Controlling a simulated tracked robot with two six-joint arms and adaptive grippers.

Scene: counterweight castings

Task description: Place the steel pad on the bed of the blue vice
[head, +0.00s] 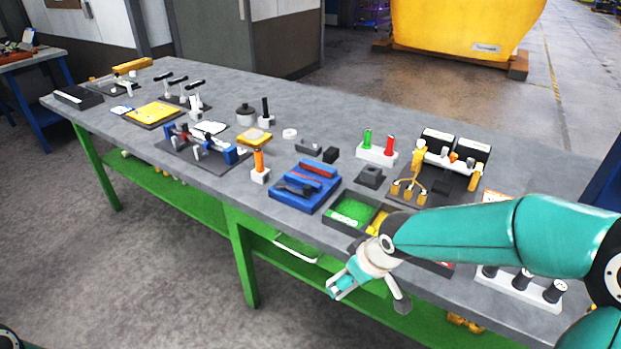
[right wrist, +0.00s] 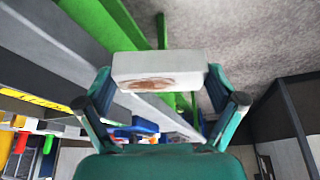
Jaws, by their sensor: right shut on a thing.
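My right gripper (head: 368,292) is in front of the table's near edge in the head view, pointing down and left. In the right wrist view its two fingers (right wrist: 160,85) are shut on a pale grey block with a brownish stain, which looks like the steel pad (right wrist: 158,66). The pad cannot be made out clearly in the head view. What looks like the blue vice (head: 231,154) stands on a dark plate left of the table's middle, well away from the gripper. Its bed is too small to see clearly. My left gripper is not in view.
A blue tool tray (head: 286,198) and a dark bin with green and yellow compartments (head: 331,222) lie near the right gripper. An orange-handled tool (head: 259,160) stands upright beside the vice. The grey table (head: 225,205) has some bare surface along its front edge.

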